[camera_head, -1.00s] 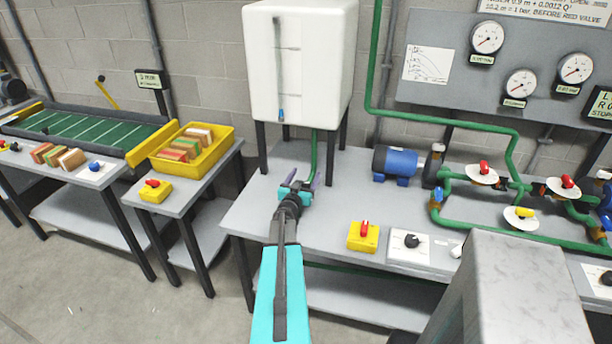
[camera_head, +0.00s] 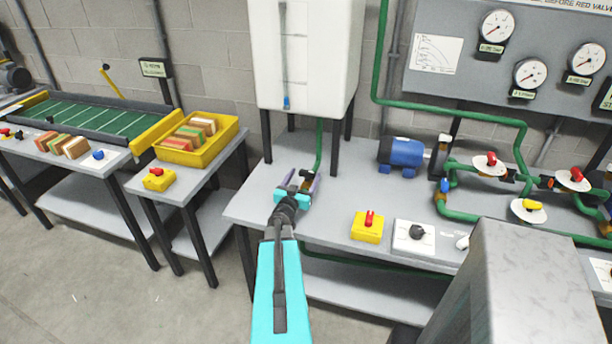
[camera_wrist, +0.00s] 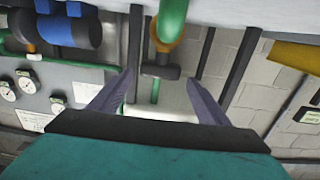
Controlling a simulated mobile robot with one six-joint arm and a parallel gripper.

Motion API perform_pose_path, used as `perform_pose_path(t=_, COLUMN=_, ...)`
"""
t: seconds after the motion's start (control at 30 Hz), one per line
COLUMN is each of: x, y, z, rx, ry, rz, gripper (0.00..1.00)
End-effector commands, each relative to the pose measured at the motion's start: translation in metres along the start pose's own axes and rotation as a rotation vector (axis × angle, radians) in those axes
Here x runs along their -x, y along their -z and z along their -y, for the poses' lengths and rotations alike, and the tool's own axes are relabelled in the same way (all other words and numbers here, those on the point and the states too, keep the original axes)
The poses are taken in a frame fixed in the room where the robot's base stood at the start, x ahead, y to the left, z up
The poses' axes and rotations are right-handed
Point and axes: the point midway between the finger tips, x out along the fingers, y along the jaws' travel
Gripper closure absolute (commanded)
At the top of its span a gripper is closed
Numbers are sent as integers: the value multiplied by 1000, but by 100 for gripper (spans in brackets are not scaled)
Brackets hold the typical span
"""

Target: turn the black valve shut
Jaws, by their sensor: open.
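In the wrist view, a black valve handle (camera_wrist: 160,71) sits across a brass fitting on a green pipe (camera_wrist: 172,20). It shows between and beyond my two fingers, apart from them. My gripper (camera_head: 298,181) is open below the white tank (camera_head: 305,60), over the grey bench (camera_head: 262,205).
The tank's dark legs (camera_head: 337,150) stand close around my gripper. A blue motor (camera_head: 404,152), a yellow box with a red switch (camera_head: 367,228) and a white plate with a black knob (camera_head: 414,236) are to the right. A yellow tray (camera_head: 225,140) is left.

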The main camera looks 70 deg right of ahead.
Motion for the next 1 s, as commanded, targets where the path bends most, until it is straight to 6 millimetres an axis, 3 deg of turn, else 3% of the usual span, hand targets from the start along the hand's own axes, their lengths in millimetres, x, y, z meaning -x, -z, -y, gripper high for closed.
perform_pose_path(t=0.5, x=51, y=0, z=0, rx=0, ry=1, rz=-1, gripper=30)
perform_pose_path(t=1.0, x=61, y=1, z=1, rx=0, ry=1, rz=-1, gripper=30)
